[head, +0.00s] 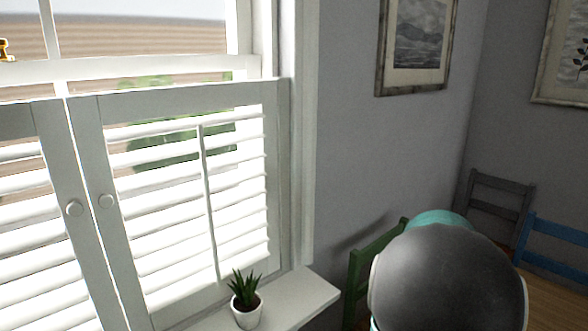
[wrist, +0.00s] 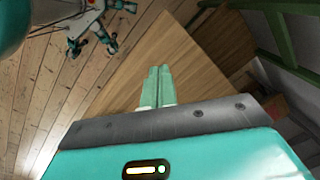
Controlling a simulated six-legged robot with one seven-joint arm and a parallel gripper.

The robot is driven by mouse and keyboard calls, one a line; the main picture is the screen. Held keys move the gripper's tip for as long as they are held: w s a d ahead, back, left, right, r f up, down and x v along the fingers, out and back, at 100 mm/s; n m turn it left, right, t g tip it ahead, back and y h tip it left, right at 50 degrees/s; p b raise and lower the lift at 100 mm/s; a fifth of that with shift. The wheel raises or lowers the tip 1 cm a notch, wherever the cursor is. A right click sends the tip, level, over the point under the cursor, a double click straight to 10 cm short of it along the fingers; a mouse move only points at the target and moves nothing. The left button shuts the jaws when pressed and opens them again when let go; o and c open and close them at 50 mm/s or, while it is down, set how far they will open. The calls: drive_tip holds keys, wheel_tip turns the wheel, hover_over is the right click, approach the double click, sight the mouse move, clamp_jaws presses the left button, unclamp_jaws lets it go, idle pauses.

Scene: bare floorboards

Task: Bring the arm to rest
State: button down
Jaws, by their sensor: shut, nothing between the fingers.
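My gripper (wrist: 157,88) shows in the wrist view, its two pale green fingers side by side and shut with nothing between them. It points out over a brown wooden surface (wrist: 190,62), which looks like a tabletop; the height between them is hard to tell. In the head view a rounded grey and teal part of my own arm fills the lower right, and my gripper is not visible there.
A potted plant (head: 246,308) sits on the windowsill (head: 300,298) beside white shutters (head: 190,190). Floorboards (wrist: 50,80) show at left in the wrist view.

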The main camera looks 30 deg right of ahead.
drive_tip(key=w+a+r+n+t, duration=0.1)
drive_tip(key=w+a+r+n, duration=0.1)
drive_tip(key=a+r+n, duration=0.3)
drive_tip(key=w+a+r+n+t, duration=0.1)
drive_tip(key=w+a+n, duration=0.1)
drive_tip(key=a, duration=0.6)
drive_tip(key=s+a+r+n+t, duration=0.1)
drive_tip(key=s+a+r+n, duration=0.1)
drive_tip(key=a+n, duration=0.3)
drive_tip(key=s+a+r+n, duration=0.2)
drive_tip(key=a+n, duration=0.3)
drive_tip(key=a, duration=0.4)
drive_tip(key=s+a+r+n+t, duration=0.1)
drive_tip(key=s+a+r+n, duration=0.1)
drive_tip(key=a+n, duration=0.3)
drive_tip(key=a, duration=0.3)
drive_tip(key=shift+s+r+t, duration=0.25)
drive_tip(key=shift+r+t, duration=0.05)
drive_tip(key=shift+r, duration=0.05)
drive_tip(key=shift+d, duration=0.1)
